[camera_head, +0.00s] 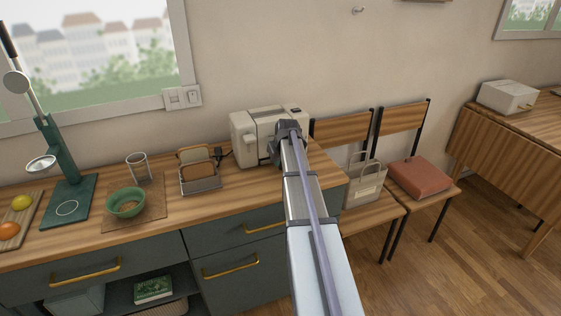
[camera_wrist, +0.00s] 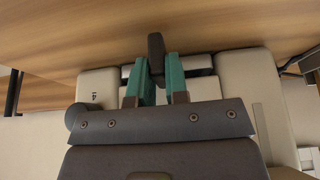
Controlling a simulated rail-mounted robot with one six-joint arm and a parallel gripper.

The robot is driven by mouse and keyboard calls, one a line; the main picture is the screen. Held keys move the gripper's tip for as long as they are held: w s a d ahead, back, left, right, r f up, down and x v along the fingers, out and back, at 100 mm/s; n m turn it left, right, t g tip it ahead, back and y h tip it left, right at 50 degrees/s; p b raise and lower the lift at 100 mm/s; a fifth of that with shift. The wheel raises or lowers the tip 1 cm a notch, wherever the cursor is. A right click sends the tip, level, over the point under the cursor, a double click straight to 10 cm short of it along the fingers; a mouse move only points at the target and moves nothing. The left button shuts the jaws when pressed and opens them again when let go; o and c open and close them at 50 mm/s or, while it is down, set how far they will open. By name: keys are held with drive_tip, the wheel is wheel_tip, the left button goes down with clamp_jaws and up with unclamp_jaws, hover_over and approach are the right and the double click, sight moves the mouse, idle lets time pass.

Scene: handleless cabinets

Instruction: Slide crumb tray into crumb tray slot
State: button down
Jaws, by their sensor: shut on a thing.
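The cream toaster (camera_head: 243,128) stands at the right end of the wooden counter, and my gripper is over its front right part. In the wrist view the toaster body (camera_wrist: 95,88) fills the middle. My gripper (camera_wrist: 157,58) has teal fingers shut on a dark handle (camera_wrist: 156,44). A shiny metal strip, seemingly the crumb tray (camera_wrist: 200,61), shows beside the handle at the toaster's lower edge. The slot is hidden behind the fingers and strip, and I cannot tell how deep the tray sits. In the head view my arm hides the tray.
A toast rack with bread (camera_head: 198,170) stands left of the toaster, beside a green bowl (camera_head: 125,204) and a glass (camera_head: 138,166). A cord (camera_head: 222,155) runs by the toaster's left side. Chairs with a bag (camera_head: 365,183) stand right of the counter. The counter front is clear.

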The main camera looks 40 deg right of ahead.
drive_tip(key=shift+w+d, duration=0.1)
drive_tip(key=shift+w, duration=0.25)
drive_tip(key=c, duration=1.1)
unclamp_jaws()
drive_tip(key=shift+o, duration=0.2)
drive_tip(key=p+v, duration=1)
drive_tip(key=shift+s+r, duration=0.2)
drive_tip(key=shift+r, duration=0.15)
